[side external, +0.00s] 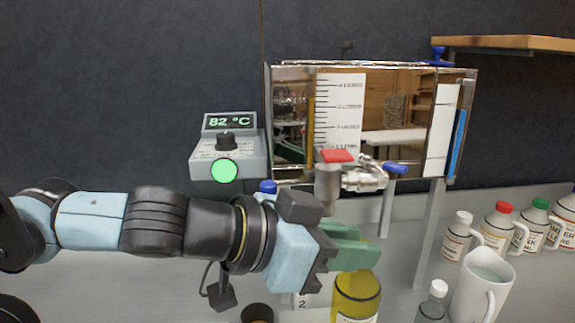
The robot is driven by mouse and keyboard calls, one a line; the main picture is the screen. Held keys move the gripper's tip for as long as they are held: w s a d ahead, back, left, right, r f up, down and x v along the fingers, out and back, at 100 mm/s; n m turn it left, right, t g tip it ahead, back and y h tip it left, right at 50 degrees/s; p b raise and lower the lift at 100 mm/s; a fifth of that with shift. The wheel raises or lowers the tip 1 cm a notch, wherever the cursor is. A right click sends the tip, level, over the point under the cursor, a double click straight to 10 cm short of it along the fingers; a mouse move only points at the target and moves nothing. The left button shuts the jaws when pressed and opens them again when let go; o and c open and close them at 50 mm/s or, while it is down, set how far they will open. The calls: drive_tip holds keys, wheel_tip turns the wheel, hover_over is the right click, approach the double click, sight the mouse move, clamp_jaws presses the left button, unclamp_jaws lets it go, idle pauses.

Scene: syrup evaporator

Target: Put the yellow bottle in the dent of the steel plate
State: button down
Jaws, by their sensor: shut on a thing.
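My gripper (350,246), with green fingers, is shut on the upper part of the yellow bottle (357,296). The bottle is see-through yellow and looks upright, and its bottom is cut off by the lower picture edge. The fingers hide part of its top. I cannot make out the steel plate or its dent in this view. I cannot tell whether the bottle's base touches a surface.
A steel evaporator pan (292,173) with a red-handled tap (336,156) stands just behind my gripper. A temperature box (229,156) is at left.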

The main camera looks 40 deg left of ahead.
sight(356, 296)
wheel_tip(356, 296, down, 6)
drive_tip(key=a+n+y, duration=0.1)
drive_tip(key=a, duration=0.1)
drive_tip(key=shift+w+f+t, duration=0.25)
drive_tip(key=shift+w+t, duration=0.05)
idle(0.5)
drive_tip(key=shift+a+f, duration=0.1)
drive_tip(key=shift+f, duration=0.05)
drive_tip(key=c, duration=0.9)
unclamp_jaws()
